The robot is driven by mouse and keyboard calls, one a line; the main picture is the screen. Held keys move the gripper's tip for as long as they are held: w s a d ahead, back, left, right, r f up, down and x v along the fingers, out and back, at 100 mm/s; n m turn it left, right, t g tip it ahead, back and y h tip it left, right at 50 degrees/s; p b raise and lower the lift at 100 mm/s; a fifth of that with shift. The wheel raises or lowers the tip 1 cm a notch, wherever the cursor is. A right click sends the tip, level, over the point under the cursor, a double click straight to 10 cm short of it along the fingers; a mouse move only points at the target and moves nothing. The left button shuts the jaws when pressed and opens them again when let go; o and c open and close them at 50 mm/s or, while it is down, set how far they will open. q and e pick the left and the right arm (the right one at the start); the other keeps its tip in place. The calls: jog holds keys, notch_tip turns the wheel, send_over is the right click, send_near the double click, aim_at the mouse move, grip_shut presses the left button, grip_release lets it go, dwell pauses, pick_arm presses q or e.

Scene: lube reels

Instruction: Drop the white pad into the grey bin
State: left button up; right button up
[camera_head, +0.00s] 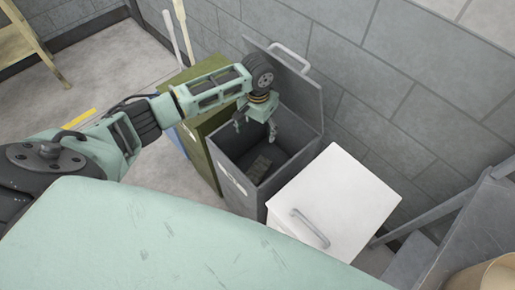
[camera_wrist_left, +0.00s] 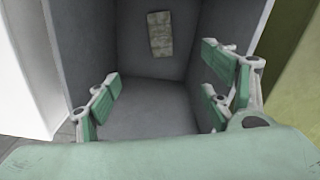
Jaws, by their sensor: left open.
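The grey bin (camera_head: 226,163) stands against the wall with its lid raised. My left gripper (camera_head: 256,125) is over its mouth, fingers pointing down. In the left wrist view my left gripper (camera_wrist_left: 158,102) is open, with nothing between its fingers. The bin's grey inside (camera_wrist_left: 140,120) fills the middle of that view. A mottled, pale grey-beige rectangular piece (camera_wrist_left: 160,33) lies inside the bin, apart from the fingers; it looks darker in the head view (camera_head: 259,168). It may be the white pad, but I cannot tell surely. My right gripper is not in view.
An olive green bin (camera_head: 204,160) stands close on the left of the grey one. A white bin with a closed, handled lid (camera_head: 335,200) stands on the right. Grey steps (camera_head: 455,240) are at the far right. A block wall (camera_head: 400,100) is behind.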

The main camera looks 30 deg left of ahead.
pick_arm(q)
notch_tip(320, 180, up, 6)
dwell(0.6)
